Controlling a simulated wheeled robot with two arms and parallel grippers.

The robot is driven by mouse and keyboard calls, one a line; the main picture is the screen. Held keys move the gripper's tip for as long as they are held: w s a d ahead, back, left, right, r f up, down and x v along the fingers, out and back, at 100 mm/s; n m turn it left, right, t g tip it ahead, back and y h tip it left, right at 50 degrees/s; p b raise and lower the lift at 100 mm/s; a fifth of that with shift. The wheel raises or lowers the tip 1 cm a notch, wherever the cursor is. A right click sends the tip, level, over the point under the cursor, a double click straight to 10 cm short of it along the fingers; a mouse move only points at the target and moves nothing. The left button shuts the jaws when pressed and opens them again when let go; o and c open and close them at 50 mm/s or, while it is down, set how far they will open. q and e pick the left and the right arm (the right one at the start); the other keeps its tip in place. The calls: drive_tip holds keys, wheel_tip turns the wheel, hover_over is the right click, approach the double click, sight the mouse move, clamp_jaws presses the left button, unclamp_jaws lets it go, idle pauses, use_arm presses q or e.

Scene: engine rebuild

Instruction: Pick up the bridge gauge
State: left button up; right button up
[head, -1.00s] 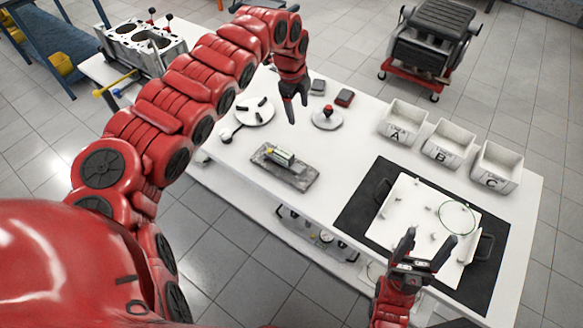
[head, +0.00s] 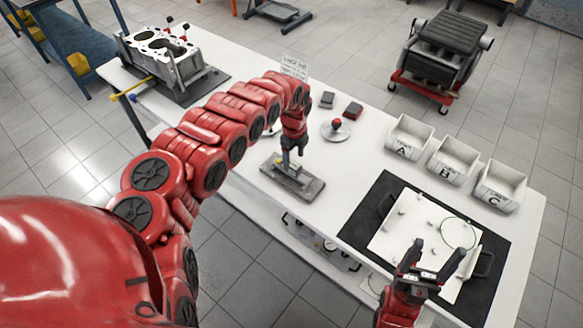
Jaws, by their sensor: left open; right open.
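A small block with green, white and yellow parts, which looks like the bridge gauge (head: 291,171), sits on a dark grey plate (head: 309,188) near the table's front edge. My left gripper (head: 292,155) points down right above it, open. Its fingertips are at the top of the block; I cannot tell whether they touch or straddle it. My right gripper (head: 438,257) is open and empty over the lower part of the white tray (head: 392,240).
Bins A (head: 408,139), B (head: 453,162) and C (head: 500,186) line the right back. A round stand with a red knob (head: 336,130) and two small boxes (head: 352,111) lie behind the plate. An engine block (head: 165,55) stands at the far left.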

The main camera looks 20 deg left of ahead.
sight(292, 164)
use_arm(q)
drive_tip(key=shift+s+f, duration=0.1)
drive_tip(key=shift+f, duration=0.15)
drive_tip(key=f+p, duration=0.1)
drive_tip(key=f, duration=0.2)
drive_tip(key=shift+a, duration=0.2)
drive_tip(key=shift+a+f+p, duration=0.15)
drive_tip(key=shift+f+p, duration=0.15)
drive_tip(key=shift+f, duration=0.45)
clamp_jaws()
